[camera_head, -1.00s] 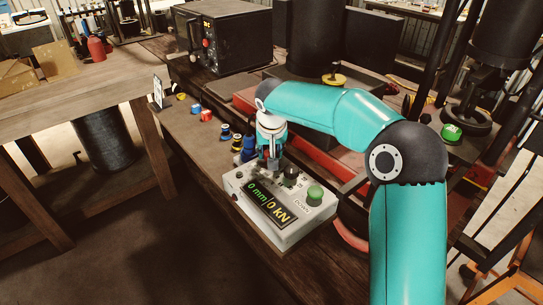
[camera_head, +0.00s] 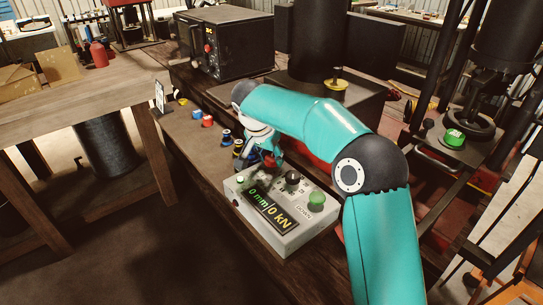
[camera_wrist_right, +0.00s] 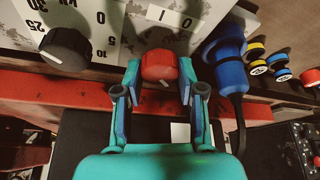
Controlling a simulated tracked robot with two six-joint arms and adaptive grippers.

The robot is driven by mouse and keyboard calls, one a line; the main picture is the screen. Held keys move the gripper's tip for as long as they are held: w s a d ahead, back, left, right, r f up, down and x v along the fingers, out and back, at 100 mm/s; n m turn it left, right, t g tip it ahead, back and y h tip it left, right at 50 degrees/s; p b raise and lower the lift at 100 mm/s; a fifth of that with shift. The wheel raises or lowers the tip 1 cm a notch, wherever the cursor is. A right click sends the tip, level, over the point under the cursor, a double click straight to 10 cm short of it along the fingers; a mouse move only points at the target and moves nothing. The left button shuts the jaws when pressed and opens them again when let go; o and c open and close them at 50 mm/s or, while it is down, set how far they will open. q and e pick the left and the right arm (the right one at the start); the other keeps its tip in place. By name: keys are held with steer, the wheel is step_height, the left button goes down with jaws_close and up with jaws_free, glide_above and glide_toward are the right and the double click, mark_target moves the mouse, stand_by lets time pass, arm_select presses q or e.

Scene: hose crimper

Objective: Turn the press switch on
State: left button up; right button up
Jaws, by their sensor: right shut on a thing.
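The press switch is a red rotary knob (camera_wrist_right: 159,66) with a short white mark, below a white label reading 1 and 0 in the right wrist view. My right gripper (camera_wrist_right: 160,76) has its two fingers on either side of this knob and is shut on it. In the head view the right gripper (camera_head: 268,163) is at the far edge of the grey control box (camera_head: 298,235), with its fingertips partly hidden by the arm. The box display (camera_head: 269,209) reads 0 mm and 0 kN. The left gripper is not in view.
A black dial knob (camera_wrist_right: 65,48) and a blue plug with a cable (camera_wrist_right: 223,60) flank the red knob. A green button (camera_head: 316,201) and black knob (camera_head: 292,177) are on top of the box. Small coloured spools (camera_head: 207,120) stand on the bench behind.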

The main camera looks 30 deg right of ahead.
stand_by(0.3)
steer(key=o, duration=1.1)
steer(key=shift+r, duration=0.1)
steer(key=v, duration=1.1)
steer(key=shift+a+r, duration=0.25)
steer(key=shift+r, duration=0.05)
